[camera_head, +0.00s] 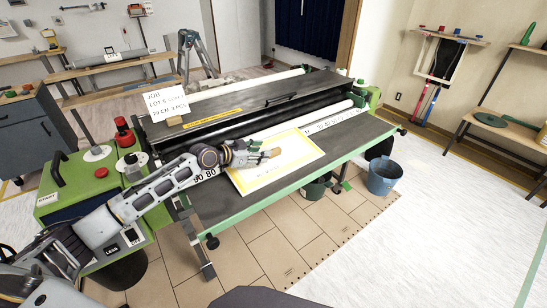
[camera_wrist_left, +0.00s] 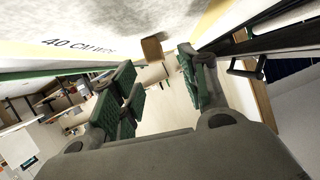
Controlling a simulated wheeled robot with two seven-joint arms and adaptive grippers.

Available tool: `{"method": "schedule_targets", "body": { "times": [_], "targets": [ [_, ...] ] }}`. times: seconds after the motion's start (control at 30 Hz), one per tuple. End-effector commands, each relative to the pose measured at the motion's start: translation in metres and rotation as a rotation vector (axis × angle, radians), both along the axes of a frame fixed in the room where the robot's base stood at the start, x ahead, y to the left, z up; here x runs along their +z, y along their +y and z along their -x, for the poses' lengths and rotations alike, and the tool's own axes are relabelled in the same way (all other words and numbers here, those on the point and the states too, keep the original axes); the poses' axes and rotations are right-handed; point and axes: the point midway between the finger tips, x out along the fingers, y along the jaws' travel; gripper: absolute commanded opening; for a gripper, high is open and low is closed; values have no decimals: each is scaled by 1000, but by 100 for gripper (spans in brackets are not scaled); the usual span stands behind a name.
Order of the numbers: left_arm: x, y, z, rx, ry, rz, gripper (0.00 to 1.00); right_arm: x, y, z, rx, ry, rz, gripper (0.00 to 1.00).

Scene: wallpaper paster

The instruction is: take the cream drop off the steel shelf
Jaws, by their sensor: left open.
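The cream drop (camera_head: 292,166), a flat sheet with a yellow border, lies on the dark steel shelf (camera_head: 232,208) at the front of the pasting machine. A small brown block (camera_head: 276,153) shows at my left fingertips, over the sheet. My left gripper (camera_head: 262,156) is above the drop, coming from the left and hiding part of it. In the left wrist view the drop (camera_wrist_left: 90,30) fills the top, with printed lettering, and the brown block (camera_wrist_left: 151,48) sits just beyond the open, empty fingers (camera_wrist_left: 158,62). My right gripper is out of view.
The machine's green end housing (camera_head: 85,190) stands left, with red and white knobs. A white roll (camera_head: 330,118) lies behind the drop. A sign card (camera_head: 166,102) stands at the back left. A blue bucket (camera_head: 383,176) is on the floor at right.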

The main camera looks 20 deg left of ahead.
Motion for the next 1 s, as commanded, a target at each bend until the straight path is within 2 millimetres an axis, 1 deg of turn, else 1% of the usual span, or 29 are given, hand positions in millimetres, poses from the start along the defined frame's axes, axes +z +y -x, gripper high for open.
{"method": "schedule_targets", "body": {
  "times": [0.2,0.37,0.7,0.83,1.0],
  "targets": [
    [0,-1,-1,0,0,0,45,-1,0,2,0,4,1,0],
    [-2,-5,-5,0,-1,1,45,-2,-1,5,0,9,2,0],
    [-12,-23,-23,1,0,2,45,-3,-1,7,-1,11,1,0],
    [-16,-28,-32,2,0,3,45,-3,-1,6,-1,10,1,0],
    [-19,-31,-37,0,1,1,45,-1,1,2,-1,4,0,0]
  ]
}}
